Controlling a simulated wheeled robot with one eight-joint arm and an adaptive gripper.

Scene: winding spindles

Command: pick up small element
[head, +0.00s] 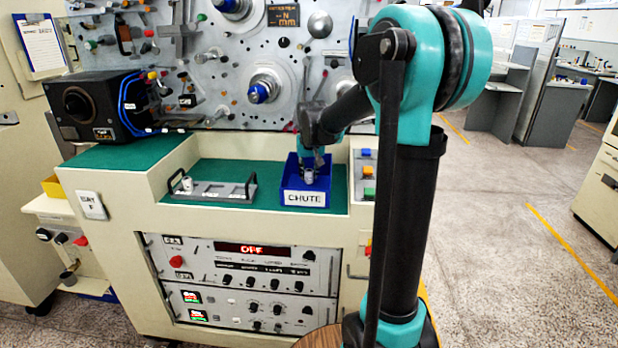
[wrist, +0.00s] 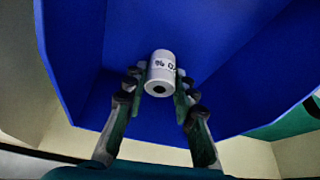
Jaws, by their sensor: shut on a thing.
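The small element is a short white cylinder with dark markings and a dark hole in its end; it shows in the wrist view (wrist: 161,72). My gripper (wrist: 157,82) is shut on it, with a fingertip on each side. The blue chute bin, labelled CHUTE, surrounds them in the wrist view (wrist: 240,60). In the head view the chute bin (head: 293,184) stands on the green ledge, and my gripper (head: 309,173) reaches down into it. The element is small there between the fingers. I cannot tell whether it touches the bin's floor.
A box with coloured buttons (head: 368,172) stands to the right. The winding machine's panel (head: 220,90) with spindles rises behind.

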